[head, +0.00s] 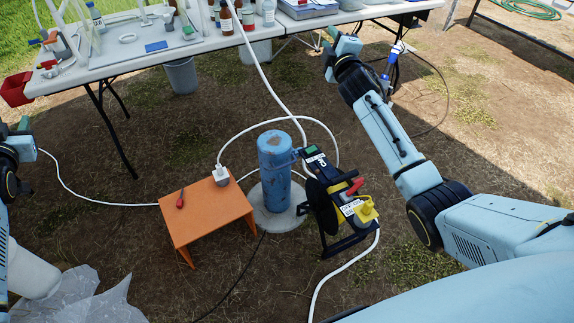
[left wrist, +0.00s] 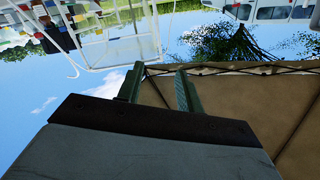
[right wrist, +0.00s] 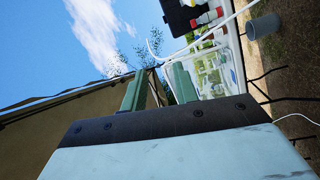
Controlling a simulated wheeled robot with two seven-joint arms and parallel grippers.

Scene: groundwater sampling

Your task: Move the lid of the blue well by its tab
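The blue well (head: 275,175) is an upright, worn blue pipe in a round concrete pad, at the middle of the head view. Its lid (head: 274,138) sits on top of the pipe. A tab cannot be made out clearly. My right gripper (head: 331,48) is raised by the table edge, up and right of the well and apart from it. In the right wrist view its two green fingers (right wrist: 158,88) stand apart with nothing between them. My left arm shows at the left edge of the head view. In the left wrist view the left gripper's fingers (left wrist: 159,88) are apart and empty.
A reel with a yellow and red part (head: 342,200) stands close against the well's right side. An orange stool (head: 205,215) with a red-handled tool stands at its left. White hoses loop around the well. A table (head: 120,55) with bottles stands behind.

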